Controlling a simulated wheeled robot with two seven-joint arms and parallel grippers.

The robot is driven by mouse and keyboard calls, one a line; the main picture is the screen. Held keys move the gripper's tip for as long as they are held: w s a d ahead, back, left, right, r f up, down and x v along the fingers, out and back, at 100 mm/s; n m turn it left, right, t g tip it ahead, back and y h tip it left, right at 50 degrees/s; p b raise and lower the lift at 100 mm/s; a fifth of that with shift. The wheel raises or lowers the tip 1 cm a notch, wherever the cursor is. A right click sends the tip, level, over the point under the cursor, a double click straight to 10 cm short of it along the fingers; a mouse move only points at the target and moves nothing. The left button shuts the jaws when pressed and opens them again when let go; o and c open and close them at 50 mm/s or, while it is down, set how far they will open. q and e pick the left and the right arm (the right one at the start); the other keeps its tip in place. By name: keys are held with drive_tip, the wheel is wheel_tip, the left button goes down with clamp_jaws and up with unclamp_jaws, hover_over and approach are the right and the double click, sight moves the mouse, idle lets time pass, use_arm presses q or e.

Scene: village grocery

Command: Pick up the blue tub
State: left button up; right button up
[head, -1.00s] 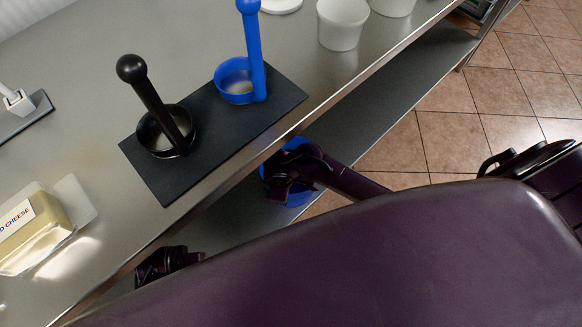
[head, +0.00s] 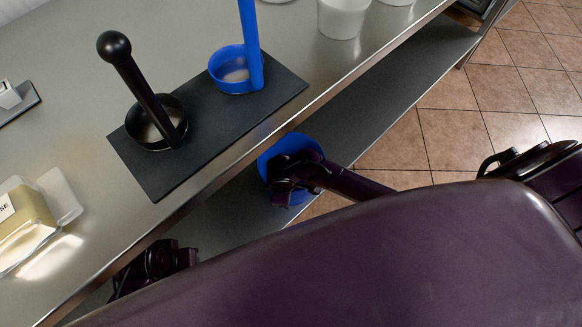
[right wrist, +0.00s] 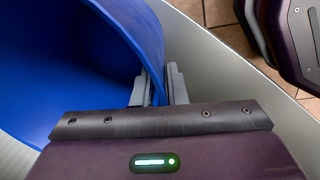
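The blue tub (head: 287,144) is at the lower grey shelf, below the counter's front edge. My right gripper (head: 280,188) is at its near side and hides part of it in the head view. In the right wrist view, the tub (right wrist: 60,70) fills the left side. The right gripper's two grey fingers (right wrist: 158,88) stand on either side of the tub's wall, close against it, so it looks shut on the wall. Part of my left arm, near its gripper (head: 155,268), shows at the lower left by the counter edge; its fingers cannot be made out.
On the steel counter (head: 60,110), a dark mat (head: 215,130) holds a black ladle cup (head: 155,125) and a blue one (head: 235,70). Cheese (head: 25,215) lies at the left, white tubs (head: 342,18) at the back. The lower shelf (head: 400,85) is clear to the right.

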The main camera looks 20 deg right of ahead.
clamp_jaws()
idle(1.3)
